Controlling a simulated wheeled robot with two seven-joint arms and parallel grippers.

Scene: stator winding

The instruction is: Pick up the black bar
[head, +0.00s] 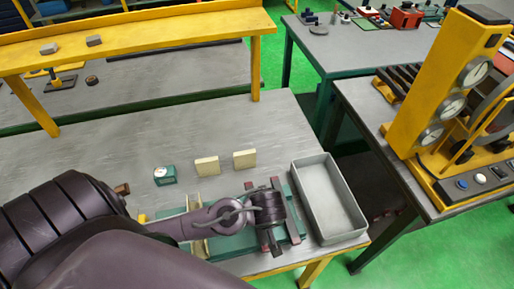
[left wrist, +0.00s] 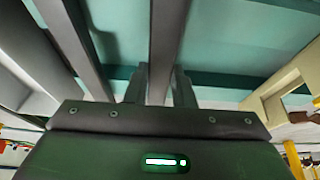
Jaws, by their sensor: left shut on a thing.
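The black bar (left wrist: 168,38) runs between the two fingers of my left gripper (left wrist: 160,85) in the left wrist view, and the gripper is shut on it. In the head view the left gripper (head: 268,210) points down over the green fixture (head: 236,244) and covers the middle of the bar. A dark end of the bar (head: 276,246) shows below the gripper. I cannot tell whether the bar is clear of the fixture. A second, parallel bar (head: 293,220) lies just to the right; it also shows in the left wrist view (left wrist: 76,38). My right gripper is not in view.
An empty grey tray (head: 335,228) stands right of the fixture. Two beige blocks (head: 206,166) (head: 244,159) and a small green gauge box (head: 165,175) stand behind it. A beige upright (head: 197,243) is on the fixture's left.

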